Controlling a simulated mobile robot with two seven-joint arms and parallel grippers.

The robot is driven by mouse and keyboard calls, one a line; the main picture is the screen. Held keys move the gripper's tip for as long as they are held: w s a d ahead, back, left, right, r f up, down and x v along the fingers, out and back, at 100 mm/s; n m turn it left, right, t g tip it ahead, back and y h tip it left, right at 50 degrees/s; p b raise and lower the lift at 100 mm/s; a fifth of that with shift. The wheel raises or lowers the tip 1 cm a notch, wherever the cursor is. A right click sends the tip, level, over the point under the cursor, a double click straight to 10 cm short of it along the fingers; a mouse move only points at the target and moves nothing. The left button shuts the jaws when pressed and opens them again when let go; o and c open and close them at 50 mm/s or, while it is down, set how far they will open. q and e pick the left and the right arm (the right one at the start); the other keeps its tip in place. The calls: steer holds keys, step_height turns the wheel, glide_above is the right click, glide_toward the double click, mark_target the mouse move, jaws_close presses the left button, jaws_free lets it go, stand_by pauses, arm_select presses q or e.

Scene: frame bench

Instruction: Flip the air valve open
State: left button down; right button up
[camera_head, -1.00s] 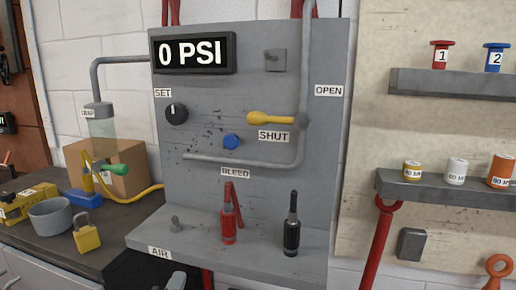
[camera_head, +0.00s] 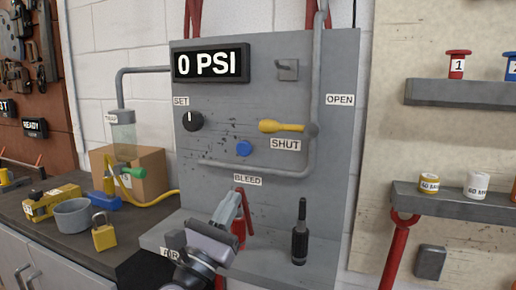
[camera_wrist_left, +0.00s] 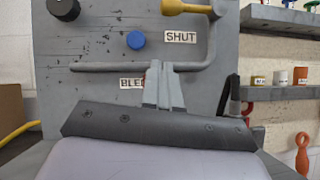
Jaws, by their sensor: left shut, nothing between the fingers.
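The yellow valve lever (camera_head: 282,126) lies horizontal on the grey panel, its handle pointing left from a pivot on the pipe, above the SHUT label (camera_head: 286,144). The OPEN label (camera_head: 340,100) is to the upper right. The lever also shows at the top of the left wrist view (camera_wrist_left: 186,7), partly cut off. My left gripper (camera_head: 234,196) is shut and empty, pointing up in front of the panel, below and left of the lever and apart from it. Its fingers (camera_wrist_left: 164,70) cover part of the BLEED label in the wrist view. My right gripper is not in view.
A red-handled tool (camera_head: 243,232) stands partly hidden behind my left gripper; a black tool (camera_head: 300,232) stands to its right on the ledge. A blue knob (camera_head: 244,148), a black SET knob (camera_head: 193,121) and the pipe are on the panel. The gauge (camera_head: 211,64) reads 0 PSI.

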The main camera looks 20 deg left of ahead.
mark_target(285, 128)
arm_select(q)
steer(key=shift+w+d+r+m+h, duration=0.1)
steer(key=shift+d+m+h, duration=0.05)
steer(key=shift+m+h, duration=0.25)
steer(key=s+r+p+x, duration=0.1)
steer(key=p+x, duration=0.4)
steer(key=x, duration=0.8)
steer(key=shift+s+r, duration=0.3)
steer(key=shift+r, duration=0.3)
steer(key=shift+d+r, duration=0.1)
steer(key=shift+r, duration=0.05)
